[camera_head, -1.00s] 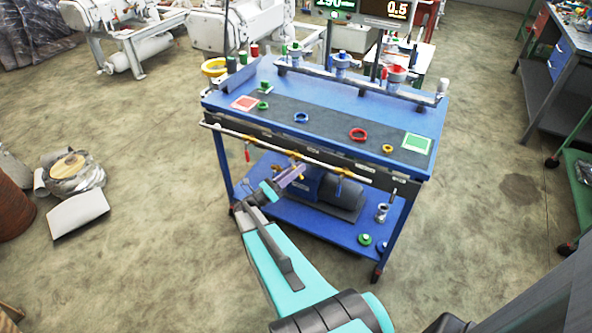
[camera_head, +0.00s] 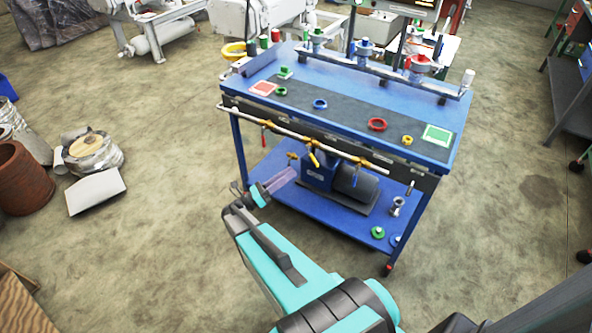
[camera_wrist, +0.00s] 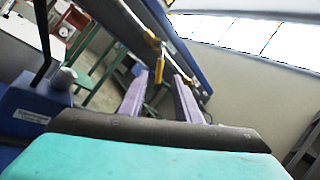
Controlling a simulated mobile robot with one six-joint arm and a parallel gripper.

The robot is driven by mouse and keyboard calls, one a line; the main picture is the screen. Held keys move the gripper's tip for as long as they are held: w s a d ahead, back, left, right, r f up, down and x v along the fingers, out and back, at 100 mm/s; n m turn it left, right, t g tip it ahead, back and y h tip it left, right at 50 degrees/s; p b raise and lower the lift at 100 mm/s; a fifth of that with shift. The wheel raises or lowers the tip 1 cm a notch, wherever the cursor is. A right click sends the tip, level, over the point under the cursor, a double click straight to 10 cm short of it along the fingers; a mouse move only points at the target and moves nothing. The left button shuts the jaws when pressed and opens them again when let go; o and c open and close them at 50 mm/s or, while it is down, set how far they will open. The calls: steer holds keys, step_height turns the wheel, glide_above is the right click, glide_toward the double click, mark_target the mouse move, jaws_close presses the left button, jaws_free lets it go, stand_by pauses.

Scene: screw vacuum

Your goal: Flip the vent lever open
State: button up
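A metal pipe (camera_head: 285,130) runs along the front of the blue bench, with levers hanging from small brass valves. One lever is red (camera_head: 263,136), near the left end, and one is yellow (camera_head: 314,158), near the middle. I cannot tell which is the vent lever. My gripper (camera_head: 294,173) has purple fingers and is below the pipe, in front of the bench. In the wrist view the gripper (camera_wrist: 161,75) is open and empty. A yellow lever (camera_wrist: 158,67) appears between its fingertips, beyond them; contact is not visible.
The blue bench (camera_head: 270,68) carries coloured rings and a raised rail of valves. A blue and dark pump (camera_head: 352,183) stands on its lower shelf, right of my gripper. Metal scrap (camera_head: 93,153) lies on the floor at left. The floor around the bench is mostly clear.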

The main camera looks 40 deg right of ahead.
steer(key=shift+v, duration=1.2)
